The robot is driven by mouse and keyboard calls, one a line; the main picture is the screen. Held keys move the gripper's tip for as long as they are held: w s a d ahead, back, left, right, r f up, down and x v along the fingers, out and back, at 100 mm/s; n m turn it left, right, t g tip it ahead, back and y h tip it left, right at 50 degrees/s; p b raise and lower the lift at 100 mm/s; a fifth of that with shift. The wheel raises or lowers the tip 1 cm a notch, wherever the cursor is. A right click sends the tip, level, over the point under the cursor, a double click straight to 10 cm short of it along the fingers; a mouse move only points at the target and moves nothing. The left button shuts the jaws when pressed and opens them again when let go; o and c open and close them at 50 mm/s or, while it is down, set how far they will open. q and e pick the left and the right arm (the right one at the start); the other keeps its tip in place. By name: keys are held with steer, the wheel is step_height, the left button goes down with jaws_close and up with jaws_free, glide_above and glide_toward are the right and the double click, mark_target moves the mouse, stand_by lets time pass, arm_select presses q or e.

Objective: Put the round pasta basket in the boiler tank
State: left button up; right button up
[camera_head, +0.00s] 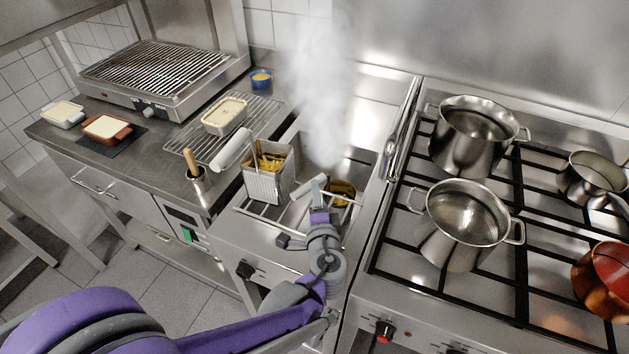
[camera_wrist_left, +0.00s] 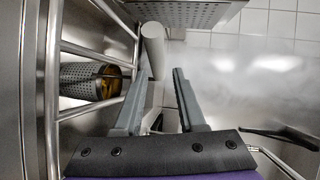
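In the left wrist view the round basket (camera_wrist_left: 88,84) is left, behind metal rails. A pale cylindrical handle (camera_wrist_left: 153,48) lies at the fingertips of my left gripper (camera_wrist_left: 158,78). The fingers are apart, with a gap beside the handle; no firm grip shows. In the head view this gripper (camera_head: 318,192) is low over the tank's front. My right gripper is not in view.
Pots (camera_head: 465,219) stand on the stove at right. A metal holder (camera_head: 197,180) with a wooden-handled tool stands on the left counter.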

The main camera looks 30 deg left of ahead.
arm_select(q)
steer(key=v, duration=0.3)
steer(key=shift+s+d+r, duration=0.1)
steer(key=shift+s, duration=0.15)
